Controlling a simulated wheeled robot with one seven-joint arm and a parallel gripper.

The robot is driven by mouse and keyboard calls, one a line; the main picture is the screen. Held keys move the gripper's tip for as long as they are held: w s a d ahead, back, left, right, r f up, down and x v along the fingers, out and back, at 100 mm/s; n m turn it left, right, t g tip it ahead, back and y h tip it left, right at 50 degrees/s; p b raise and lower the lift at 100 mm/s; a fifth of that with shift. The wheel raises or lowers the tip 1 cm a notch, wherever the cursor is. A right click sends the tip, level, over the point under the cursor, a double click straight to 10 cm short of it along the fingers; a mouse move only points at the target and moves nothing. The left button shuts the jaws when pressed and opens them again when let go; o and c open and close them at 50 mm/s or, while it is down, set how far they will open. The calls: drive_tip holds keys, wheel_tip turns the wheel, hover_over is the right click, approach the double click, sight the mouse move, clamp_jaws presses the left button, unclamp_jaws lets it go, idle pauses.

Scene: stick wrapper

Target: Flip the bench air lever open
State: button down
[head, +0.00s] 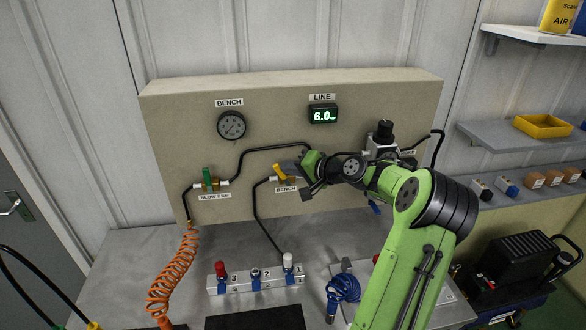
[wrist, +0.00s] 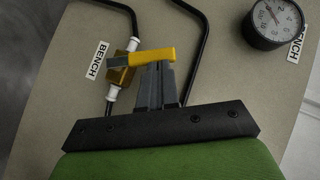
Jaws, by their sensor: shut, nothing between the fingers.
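In the wrist view the lever lies roughly crosswise to the pipe through the brass valve body (wrist: 121,75). My gripper (wrist: 158,68) is shut and empty, its grey fingertips right at the lever's edge; I cannot tell whether they touch. In the head view my gripper (head: 294,170) reaches the valve from the right.
A green-handled valve (head: 207,178) with an orange coiled hose (head: 170,276) is left of it. A round gauge (head: 231,125) and a display reading 6.0 (head: 323,115) are above. A black regulator (head: 383,138) is near my arm. A manifold (head: 255,279) sits on the bench below.

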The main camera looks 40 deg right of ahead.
drive_tip(key=w+a+n+g+h+b, duration=0.1)
drive_tip(key=w+a+f+n+g+h+b, duration=0.1)
drive_tip(key=g+h, duration=0.1)
drive_tip(key=w+a+f+n+g+h+b, duration=0.1)
drive_tip(key=a+n+g+h+b, duration=0.1)
idle(0.5)
drive_tip(key=shift+d+r, duration=0.1)
drive_tip(key=shift+r, duration=0.05)
drive_tip(key=shift+r+p, duration=0.6)
drive_tip(key=shift+r, duration=0.1)
